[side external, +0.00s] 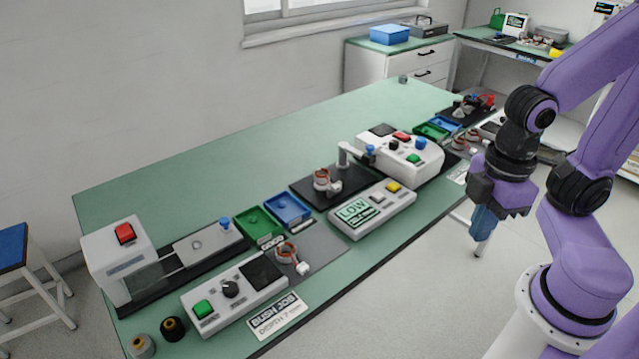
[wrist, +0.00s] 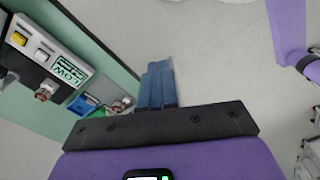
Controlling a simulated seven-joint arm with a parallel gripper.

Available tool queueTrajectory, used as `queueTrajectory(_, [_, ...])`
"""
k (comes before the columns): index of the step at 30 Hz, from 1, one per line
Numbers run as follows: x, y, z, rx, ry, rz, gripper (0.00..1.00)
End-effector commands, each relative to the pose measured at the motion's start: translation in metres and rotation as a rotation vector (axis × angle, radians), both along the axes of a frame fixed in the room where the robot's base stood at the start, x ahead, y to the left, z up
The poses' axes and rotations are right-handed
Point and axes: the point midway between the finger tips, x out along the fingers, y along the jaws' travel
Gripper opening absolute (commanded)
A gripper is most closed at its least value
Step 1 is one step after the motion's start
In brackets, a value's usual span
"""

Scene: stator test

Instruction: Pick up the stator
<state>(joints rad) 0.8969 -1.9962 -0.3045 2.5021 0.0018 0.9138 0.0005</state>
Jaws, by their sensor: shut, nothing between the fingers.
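Several copper-wound stators with white connectors are on the bench. One stator (side external: 286,252) lies on a grey mat beside the green and blue trays; it seems to show in the wrist view too (wrist: 118,107). Another stator (side external: 322,178) sits on a black test plate behind the LOW display box, also in the wrist view (wrist: 45,92). More small reddish parts, likely stators (side external: 460,143), are at the far right end. My gripper (side external: 482,232) has blue fingers, shut and empty, hanging over the floor beyond the bench's right edge. The wrist view shows its fingers (wrist: 157,85) together, away from every stator.
The green bench (side external: 150,190) carries a press with a red button (side external: 125,235), a green tray (side external: 258,226), a blue tray (side external: 288,210), a LOW display box (side external: 372,210) and a white tester (side external: 400,155). The bench's back strip is clear. A stool (side external: 14,250) stands left.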

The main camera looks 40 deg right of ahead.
Motion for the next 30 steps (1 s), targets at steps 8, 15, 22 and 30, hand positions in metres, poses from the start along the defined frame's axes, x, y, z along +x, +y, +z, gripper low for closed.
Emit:
queueTrajectory(8, [0.0, 0.0, 0.0, 0.0, 0.0, 0.0, 0.0])
queueTrajectory(15, [0.0, 0.0, 0.0, 0.0, 0.0, 0.0, 0.1])
queueTrajectory(22, [0.0, 0.0, 0.0, 0.0, 0.0, 0.0, 0.81])
queueTrajectory(30, [0.0004, 0.0002, 0.0001, 0.0, 0.0, -0.002, 0.81])
